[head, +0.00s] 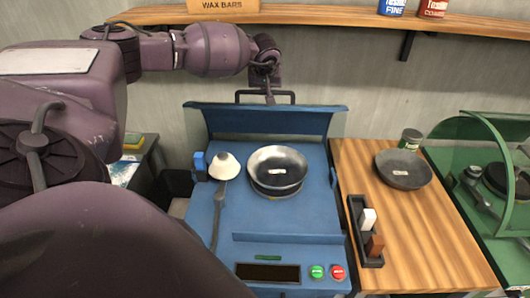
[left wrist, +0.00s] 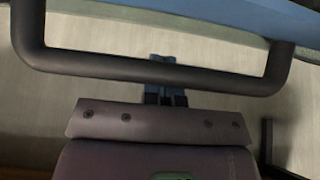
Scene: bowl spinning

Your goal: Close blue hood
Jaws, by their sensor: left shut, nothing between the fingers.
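The blue hood (head: 262,121) stands raised at the back of the blue machine (head: 310,205), with its black handle (head: 290,96) along the top edge. The handle (left wrist: 150,68) crosses the left wrist view, with the blue hood edge (left wrist: 240,14) above it. My left gripper (head: 269,98) is at the handle, its fingers shut with nothing between them. My right gripper is not in view.
A metal bowl (head: 277,170) sits on the machine beside a white cone-shaped pad (head: 224,166) on an arm. Green and red buttons (head: 327,272) are at the front. A wooden counter (head: 420,235) with a dark bowl (head: 403,169) lies right. A wooden shelf (head: 330,15) runs above.

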